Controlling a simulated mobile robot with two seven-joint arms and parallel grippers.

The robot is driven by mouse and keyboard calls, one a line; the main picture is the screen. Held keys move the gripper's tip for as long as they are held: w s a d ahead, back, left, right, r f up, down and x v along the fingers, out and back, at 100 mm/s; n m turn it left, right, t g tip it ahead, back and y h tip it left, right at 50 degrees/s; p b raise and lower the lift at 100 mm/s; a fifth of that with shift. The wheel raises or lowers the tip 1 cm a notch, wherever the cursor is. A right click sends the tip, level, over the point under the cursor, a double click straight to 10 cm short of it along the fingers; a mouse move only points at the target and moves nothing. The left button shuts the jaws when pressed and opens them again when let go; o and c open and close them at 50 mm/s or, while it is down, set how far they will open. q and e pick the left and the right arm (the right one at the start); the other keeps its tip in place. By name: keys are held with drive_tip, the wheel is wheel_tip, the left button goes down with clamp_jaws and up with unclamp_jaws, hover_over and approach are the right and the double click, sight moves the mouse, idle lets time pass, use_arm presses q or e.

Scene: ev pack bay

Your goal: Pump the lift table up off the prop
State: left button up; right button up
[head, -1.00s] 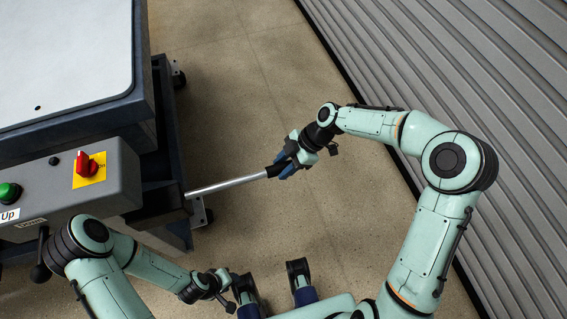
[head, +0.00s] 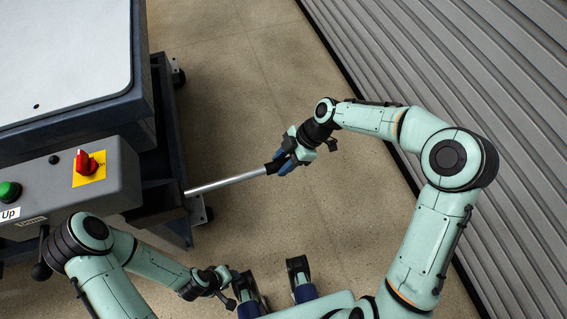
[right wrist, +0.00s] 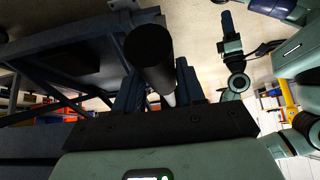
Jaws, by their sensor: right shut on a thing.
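The lift table (head: 143,103) stands at the left in the head view, with a pale top plate (head: 70,55) and a dark blue frame. A silver pump handle (head: 228,183) with a black grip sticks out to the right from its base. My right gripper (head: 281,166) is shut on the black grip at the handle's outer end. The round black grip (right wrist: 150,58) also shows between the fingers in the right wrist view. My left gripper (head: 228,283) hangs low near my base, away from the handle; its jaws are too small to read. I cannot make out the prop.
A grey control box (head: 110,180) on the table's near side carries a red rotary switch (head: 87,165) on a yellow plate and a green button (head: 9,191) marked Up. A grey ribbed shutter (head: 460,70) runs along the right. The floor between is clear.

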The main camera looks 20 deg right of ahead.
drive_tip(key=r+h+p, duration=0.1)
drive_tip(key=r, duration=0.1)
drive_tip(key=a+r+h+p, duration=0.1)
drive_tip(key=r+p, duration=0.1)
drive_tip(key=r, duration=0.1)
drive_tip(key=r+h+p, duration=0.1)
drive_tip(key=r+p, duration=0.1)
drive_tip(key=shift+s+a+r, duration=0.1)
drive_tip(key=shift+a+r, duration=0.2)
use_arm(q)
drive_tip(key=r, duration=0.2)
drive_tip(key=w+r, duration=0.1)
drive_tip(key=r, duration=0.2)
drive_tip(key=shift+w+r, duration=0.1)
drive_tip(key=shift+r, duration=0.05)
use_arm(e)
drive_tip(key=shift+d+f, duration=0.1)
drive_tip(key=o, duration=1.2)
drive_tip(key=shift+d, duration=0.1)
